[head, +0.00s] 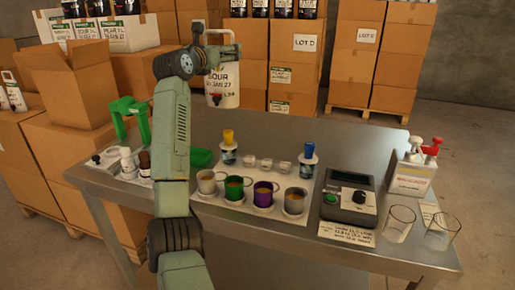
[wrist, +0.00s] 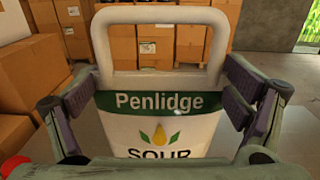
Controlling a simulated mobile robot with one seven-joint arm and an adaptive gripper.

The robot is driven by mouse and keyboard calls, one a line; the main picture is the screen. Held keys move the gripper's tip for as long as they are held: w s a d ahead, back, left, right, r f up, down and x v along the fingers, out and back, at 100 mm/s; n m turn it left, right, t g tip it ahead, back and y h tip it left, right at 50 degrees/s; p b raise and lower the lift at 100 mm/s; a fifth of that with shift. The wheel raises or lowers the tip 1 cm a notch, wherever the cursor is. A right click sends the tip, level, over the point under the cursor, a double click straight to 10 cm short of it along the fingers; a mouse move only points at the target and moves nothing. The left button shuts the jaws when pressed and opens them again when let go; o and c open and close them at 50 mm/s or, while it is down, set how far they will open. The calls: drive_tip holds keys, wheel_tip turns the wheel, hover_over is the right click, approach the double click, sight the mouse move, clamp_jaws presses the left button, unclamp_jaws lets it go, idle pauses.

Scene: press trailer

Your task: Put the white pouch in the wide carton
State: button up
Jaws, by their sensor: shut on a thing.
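The white pouch (head: 222,78) hangs upright from my gripper (head: 218,45), above the back edge of the steel table. In the wrist view the pouch (wrist: 165,125) shows a green "Penlidge" band, the word "SOUR" and a white loop handle. My gripper's fingers (wrist: 165,88) are on either side of it, shut on it. An open cardboard carton (head: 80,92) with raised flaps stands at the left in the head view, to the left of the pouch. It looks like the wide carton. Its inside is mostly hidden.
The steel table (head: 365,132) holds several cups, a green stand (head: 128,108), a dark scale-like device (head: 350,200), a pump-bottle box (head: 412,172) and two clear glasses. Stacked cartons (head: 295,50) stand behind. More white pouches (head: 13,92) are at the far left.

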sight(232, 72)
drive_tip(key=d+f, duration=0.1)
drive_tip(key=f, duration=0.1)
drive_tip(key=d+f, duration=0.3)
drive_tip(key=f, duration=0.1)
drive_tip(key=shift+w+d+f, duration=0.15)
drive_tip(key=shift+w+d, duration=0.25)
wheel_tip(232, 72, down, 10)
drive_tip(key=p, duration=0.2)
drive_tip(key=shift+d+f, duration=0.1)
drive_tip(key=shift+f, duration=0.1)
drive_tip(key=o, duration=1.6)
drive_tip(key=shift+f, duration=0.3)
drive_tip(key=shift+c, duration=0.2)
drive_tip(key=shift+o, duration=0.4)
drive_tip(key=shift+r, duration=0.15)
